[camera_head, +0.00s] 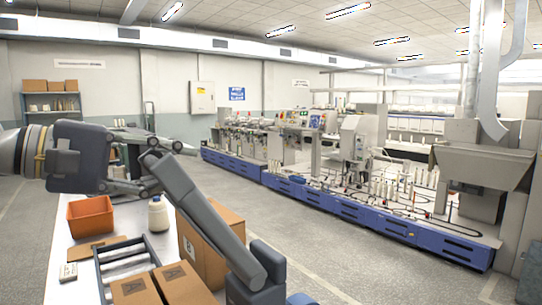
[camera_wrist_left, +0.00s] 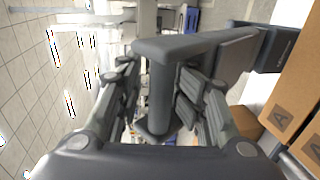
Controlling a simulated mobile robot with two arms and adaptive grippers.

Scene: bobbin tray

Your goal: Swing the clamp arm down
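The clamp arm (camera_head: 205,215) is a thick dark grey bar. In the head view it stands raised and tilted, its free end at upper left and its lower end at a dark block (camera_head: 268,258). My left gripper (camera_head: 172,168) comes in from the left at the free end, its fingers spread apart. In the left wrist view the clamp arm's end crosspiece (camera_wrist_left: 160,95) lies between the fingers of my left gripper (camera_wrist_left: 160,88). Contact with either finger is hard to tell. My right gripper is not in view.
A white table (camera_head: 62,255) carries an orange bin (camera_head: 90,217), a white bottle (camera_head: 158,215), a dark rack (camera_head: 125,262) and several cardboard boxes (camera_head: 215,248) close to the clamp arm. A long blue-based machine (camera_head: 370,215) stands beyond open floor.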

